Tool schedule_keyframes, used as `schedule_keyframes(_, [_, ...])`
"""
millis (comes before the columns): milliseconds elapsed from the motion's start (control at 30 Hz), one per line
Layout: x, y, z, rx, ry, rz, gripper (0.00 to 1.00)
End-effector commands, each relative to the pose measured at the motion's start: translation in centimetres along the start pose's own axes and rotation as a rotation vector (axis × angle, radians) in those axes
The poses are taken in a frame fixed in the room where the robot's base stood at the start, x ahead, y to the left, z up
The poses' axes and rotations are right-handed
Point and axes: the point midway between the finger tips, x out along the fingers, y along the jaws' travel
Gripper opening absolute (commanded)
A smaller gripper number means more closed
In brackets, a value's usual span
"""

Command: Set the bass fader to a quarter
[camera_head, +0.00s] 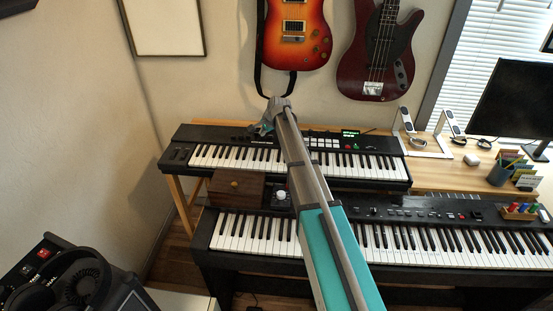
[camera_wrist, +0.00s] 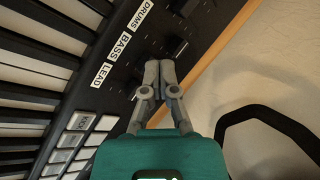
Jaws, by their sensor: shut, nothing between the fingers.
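The upper keyboard (camera_head: 180,152) is black and stands on a wooden table. In the wrist view its control panel (camera_wrist: 122,68) carries white labels DRUMS, a BASS label (camera_wrist: 117,46) and LEAD. My gripper (camera_wrist: 160,64) is shut and empty, with its fingertips over the panel in line with the BASS row. I cannot tell whether the tips touch the panel or a cap. The bass fader's cap is not clearly visible; the fingers hide part of its row. A dark fader cap (camera_wrist: 179,46) shows just beyond the fingertips, near the DRUMS row. In the head view my gripper (camera_head: 266,119) is above the keyboard's back edge.
A lower keyboard (camera_head: 440,239) stands in front, with a wooden box (camera_head: 236,187) at its left. A red-orange guitar (camera_head: 294,36) and a dark red bass guitar (camera_head: 376,54) hang on the wall behind. A black strap (camera_wrist: 270,112) loops at the right in the wrist view.

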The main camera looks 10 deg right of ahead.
Motion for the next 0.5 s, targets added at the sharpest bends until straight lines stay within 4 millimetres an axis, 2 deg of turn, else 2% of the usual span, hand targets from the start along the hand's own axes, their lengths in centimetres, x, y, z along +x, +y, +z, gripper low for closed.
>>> schedule_keyframes(500, [-1.00,-0.62,-0.03,0.000,0.000,0.000,0.00])
